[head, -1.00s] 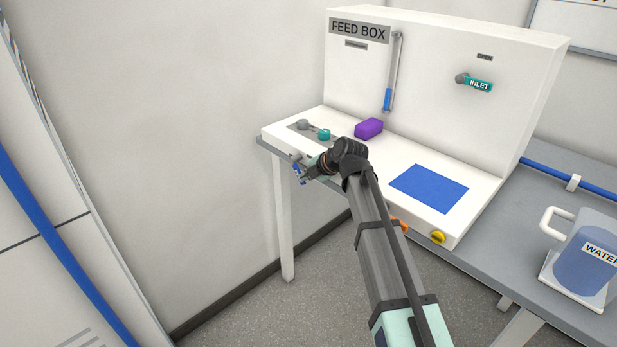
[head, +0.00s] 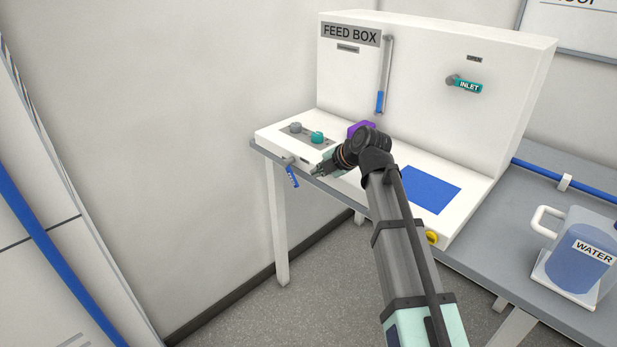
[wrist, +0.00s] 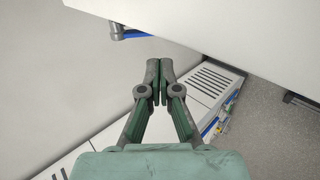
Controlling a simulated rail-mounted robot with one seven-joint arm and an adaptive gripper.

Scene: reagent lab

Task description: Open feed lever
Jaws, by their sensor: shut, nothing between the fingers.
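The feed box (head: 336,85) stands on the grey bench. A blue lever (head: 292,177) with small, unreadable lettering hangs downward from a grey pivot at the left end of its front edge. In the wrist view the blue lever (wrist: 133,34) shows at the top, just beyond my fingertips, partly cut off by the white box edge. My gripper (head: 318,172) is just right of the lever in the head view, apart from it. In the wrist view my gripper (wrist: 152,62) has its fingers together with nothing between them.
A grey knob (head: 295,127) and a teal knob (head: 317,137) sit on the box top. A purple block (head: 358,128) is partly behind my arm. A teal inlet handle (head: 468,87) is on the back panel. A water jug (head: 575,258) stands right. Space left of the bench is open.

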